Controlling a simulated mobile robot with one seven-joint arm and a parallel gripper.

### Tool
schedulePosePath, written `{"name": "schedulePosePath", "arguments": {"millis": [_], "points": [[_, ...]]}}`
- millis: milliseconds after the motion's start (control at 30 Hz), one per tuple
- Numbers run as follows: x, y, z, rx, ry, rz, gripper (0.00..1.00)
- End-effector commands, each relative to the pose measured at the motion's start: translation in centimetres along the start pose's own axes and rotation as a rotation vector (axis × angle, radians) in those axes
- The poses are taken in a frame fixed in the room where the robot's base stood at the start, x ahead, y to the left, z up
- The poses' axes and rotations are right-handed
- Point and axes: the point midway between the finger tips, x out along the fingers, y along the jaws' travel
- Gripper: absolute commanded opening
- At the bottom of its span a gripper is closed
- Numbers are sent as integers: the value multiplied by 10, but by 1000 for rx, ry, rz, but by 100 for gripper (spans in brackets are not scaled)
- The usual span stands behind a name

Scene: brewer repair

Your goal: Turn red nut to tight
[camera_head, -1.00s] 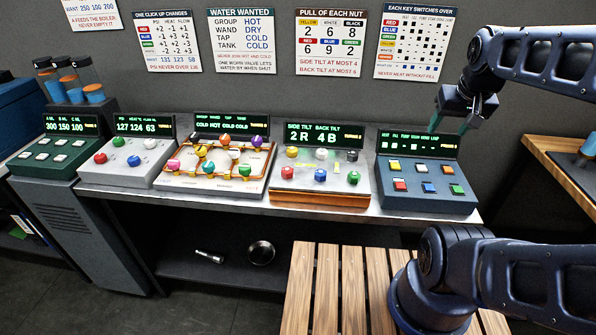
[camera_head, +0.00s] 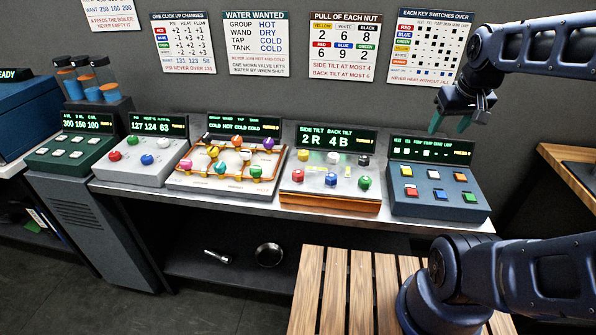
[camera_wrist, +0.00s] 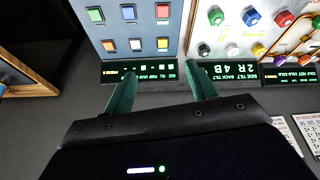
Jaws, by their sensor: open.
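The red nut (camera_head: 298,176) is at the front left of the tilt panel (camera_head: 340,203), beside the blue nut (camera_head: 331,179) and green nut (camera_head: 364,182). Yellow, white and black nuts sit behind them. The panel's display (camera_head: 337,138) reads 2 R side tilt and 4 B back tilt. My gripper (camera_head: 450,124) is open and empty, above and behind the dark blue key panel, right of the tilt panel. The wrist view shows the panels upside down, with the red nut (camera_wrist: 285,18) at upper right, beyond my green fingers (camera_wrist: 163,92).
The dark blue key panel (camera_head: 437,206) stands right of the tilt panel. The orange-piped valve panel (camera_head: 225,187) stands to its left. A nut chart (camera_head: 343,47) on the wall limits side tilt to 4, back tilt to 6. A slatted wooden table (camera_head: 360,290) is in front.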

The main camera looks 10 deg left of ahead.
Motion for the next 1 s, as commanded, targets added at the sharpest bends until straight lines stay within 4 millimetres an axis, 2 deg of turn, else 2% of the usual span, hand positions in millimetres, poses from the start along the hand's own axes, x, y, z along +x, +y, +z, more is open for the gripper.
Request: {"name": "schedulePosePath", "arguments": {"millis": [33,200,367,500,733,1000], "points": [[5,-10,-12,-71,-18,-16,57],[21,-45,-46,-308,-62,-62,57],[38,-86,-72,-530,-100,-105,57],[55,-127,-90,-726,-130,-143,57],[86,-206,-107,-1048,-175,-206,57],[125,-304,-101,-1409,-220,-278,57]]}}
